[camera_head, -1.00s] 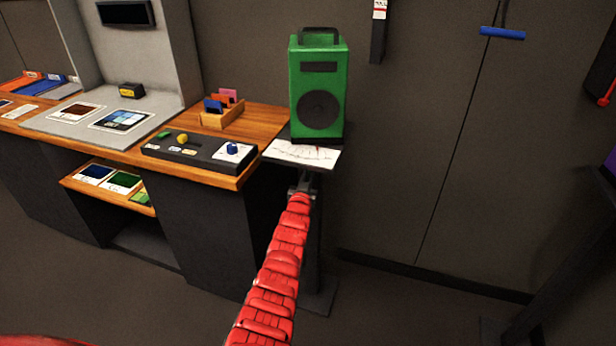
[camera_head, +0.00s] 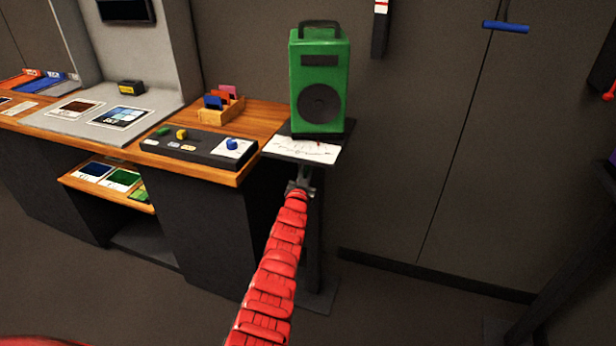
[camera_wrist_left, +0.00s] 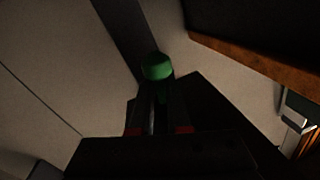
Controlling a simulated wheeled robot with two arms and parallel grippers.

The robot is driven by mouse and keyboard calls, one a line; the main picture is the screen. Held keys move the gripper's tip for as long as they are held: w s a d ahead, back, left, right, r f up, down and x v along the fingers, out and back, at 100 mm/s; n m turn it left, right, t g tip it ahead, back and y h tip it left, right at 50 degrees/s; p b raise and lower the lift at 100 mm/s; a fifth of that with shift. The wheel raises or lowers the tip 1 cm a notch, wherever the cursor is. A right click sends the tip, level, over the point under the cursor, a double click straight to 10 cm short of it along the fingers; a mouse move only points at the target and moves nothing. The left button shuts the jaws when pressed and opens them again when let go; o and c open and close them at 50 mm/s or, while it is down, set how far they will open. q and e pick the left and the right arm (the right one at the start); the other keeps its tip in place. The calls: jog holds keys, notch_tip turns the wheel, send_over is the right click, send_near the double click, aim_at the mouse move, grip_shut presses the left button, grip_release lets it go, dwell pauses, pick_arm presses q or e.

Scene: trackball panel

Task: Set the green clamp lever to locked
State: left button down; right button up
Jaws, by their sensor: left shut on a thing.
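The green clamp lever shows as a rounded green end (camera_wrist_left: 158,67) in the left wrist view, with a darker green part below it between the fingers. My left gripper (camera_wrist_left: 158,88) is shut on it, with the green end standing out past the fingertips. In the head view my left gripper (camera_head: 302,186) is at the stand, just below its top plate. The lever cannot be made out there. My right gripper is not in view.
A green speaker-like box (camera_head: 320,85) and a white marked card (camera_head: 302,150) are on the stand plate (camera_head: 345,130). Left of it is a wooden desk (camera_head: 262,113) with a dark control panel (camera_head: 200,152). Open floor lies to the right.

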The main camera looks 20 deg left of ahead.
pick_arm(q)
jog(key=shift+a+r+m+t+h+b, duration=0.3)
jog(key=shift+a+r+m+b, duration=0.35)
jog(key=shift+m, duration=1.9)
jog(key=shift+a+r+m+t+h+b, duration=0.25)
jog(key=shift+a+r+m+h+b, duration=0.4)
jog(key=shift+m, duration=1.95)
jog(key=shift+a+r+m+t+h+b, duration=0.2)
jog(key=shift+a+r+m+b, duration=0.5)
jog(key=shift+m, duration=1.85)
jog(key=shift+d+f, duration=0.15)
jog(key=shift+d, duration=0.1)
jog(key=c, duration=0.9)
grip_release()
